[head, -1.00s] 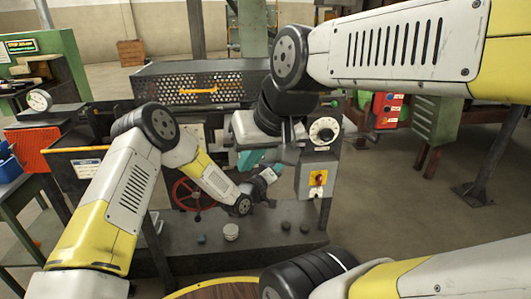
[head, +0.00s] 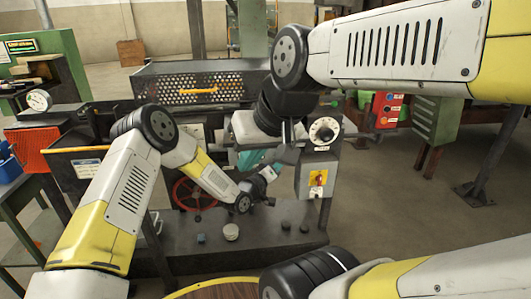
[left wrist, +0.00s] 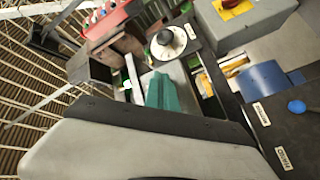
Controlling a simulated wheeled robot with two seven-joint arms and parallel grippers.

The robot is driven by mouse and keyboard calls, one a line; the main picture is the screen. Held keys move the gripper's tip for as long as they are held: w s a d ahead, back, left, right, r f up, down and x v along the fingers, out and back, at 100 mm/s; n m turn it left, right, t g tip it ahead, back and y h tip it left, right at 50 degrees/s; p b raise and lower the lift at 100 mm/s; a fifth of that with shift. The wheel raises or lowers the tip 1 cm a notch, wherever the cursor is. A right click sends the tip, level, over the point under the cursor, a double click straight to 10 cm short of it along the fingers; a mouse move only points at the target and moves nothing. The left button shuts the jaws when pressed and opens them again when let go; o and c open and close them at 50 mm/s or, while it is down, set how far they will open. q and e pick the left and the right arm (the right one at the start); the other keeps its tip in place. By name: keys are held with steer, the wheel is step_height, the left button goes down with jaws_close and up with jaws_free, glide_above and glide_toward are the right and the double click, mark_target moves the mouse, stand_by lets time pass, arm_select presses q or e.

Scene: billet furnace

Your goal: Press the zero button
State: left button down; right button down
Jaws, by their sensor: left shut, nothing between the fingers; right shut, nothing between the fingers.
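I cannot read which control is the zero button. A red button box (head: 386,110) stands behind and right of the dial; it shows at the top of the left wrist view (left wrist: 106,17). My right gripper (head: 288,153) is shut and empty, left of the black-knobbed dial (head: 323,131) and above the grey switch box (head: 310,188). My left gripper (head: 270,174) is shut and empty, low in front of the machine, left of the switch box. Its tips are small and partly hidden. In the left wrist view, a blue round piece (left wrist: 297,107) sits on a dark labelled surface.
A teal part (head: 250,159) lies between my two hands. A red handwheel (head: 192,194) is behind my left forearm. The dark bench (head: 265,246) carries a blue piece, a white round piece and dark knobs. A perforated cover (head: 225,88) stands behind.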

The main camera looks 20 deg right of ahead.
arm_select(q)
steer(key=shift+w+d, duration=0.1)
steer(key=shift+w, duration=0.4)
stand_by(0.5)
steer(key=shift+s, duration=0.15)
steer(key=shift+s+a, duration=0.2)
steer(key=shift+s, duration=0.55)
steer(key=shift+s, duration=0.1)
steer(key=shift+s+a, duration=0.2)
steer(key=shift+s, duration=0.6)
steer(key=shift+s+a, duration=0.2)
steer(key=shift+s, duration=0.55)
steer(key=shift+s+a, duration=0.2)
steer(key=shift+s, duration=0.6)
